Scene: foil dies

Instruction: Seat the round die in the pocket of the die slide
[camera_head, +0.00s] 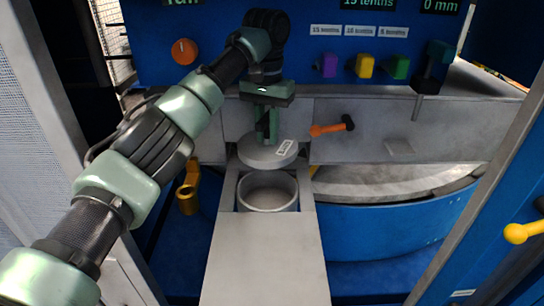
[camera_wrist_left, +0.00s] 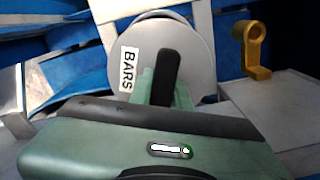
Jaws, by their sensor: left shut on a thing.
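The round die (camera_head: 268,152) is a grey disc with a white label. In the left wrist view the die (camera_wrist_left: 200,60) shows the label "BARS". My left gripper (camera_head: 266,138) is shut on the die at its top and holds it above the far edge of the pocket. The pocket (camera_head: 268,192) is a round recess in the grey die slide (camera_head: 265,260), and its near part shows empty. The die covers the pocket's far edge in the head view. I cannot tell how high the die is above the slide. My right gripper is not in view.
An orange-handled tool (camera_head: 330,127) lies behind and right of the die. A yellow bracket (camera_head: 187,190) stands left of the slide. A blue drum (camera_head: 390,220) is at the right. Coloured knobs (camera_head: 364,66) line the blue panel behind.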

